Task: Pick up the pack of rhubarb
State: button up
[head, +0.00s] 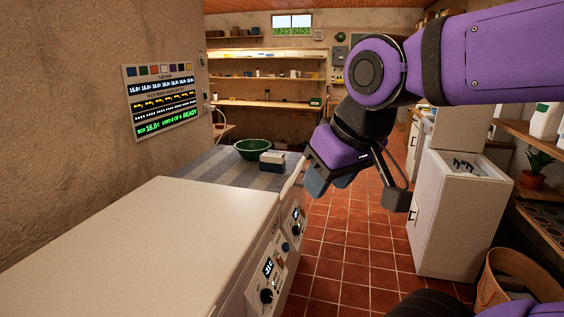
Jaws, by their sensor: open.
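I cannot make out a pack of rhubarb for certain. A small stack of light and dark blocks or packs (272,161) sits on a blue-grey striped cloth (205,164), beside a green bowl (254,149); I cannot tell what it is. My gripper (357,191) hangs over the tiled aisle, to the right of the stack in the picture and apart from it. Its fingers are spread and nothing shows between them.
A white chest freezer lid (140,236), closed, fills the lower left. An upright white cabinet (455,215) with an open top stands at right, near a wicker basket (522,273) and potted plant (537,171). Red tiled floor (340,260) is clear between.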

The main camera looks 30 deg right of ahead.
aim_at(271, 163)
jog(key=i+l+z, duration=0.5)
jog(key=z, duration=0.25)
jog(key=i+l+z, duration=0.2)
jog(key=z, duration=0.15)
jog(key=i+z, duration=0.45)
jog(key=i, duration=0.25)
jog(key=i+l+u, duration=0.2)
jog(key=i+u, duration=0.25)
jog(key=i, duration=0.15)
jog(key=i+l+u, duration=0.15)
jog(key=i+u, duration=0.15)
jog(key=u, duration=0.15)
jog(key=i+l+u, duration=0.2)
jog(key=u, duration=0.3)
jog(key=i+l+u, duration=0.3)
jog(key=u, duration=0.15)
jog(key=i+l+u, duration=0.15)
jog(key=l+u, duration=0.15)
jog(key=l, duration=0.2)
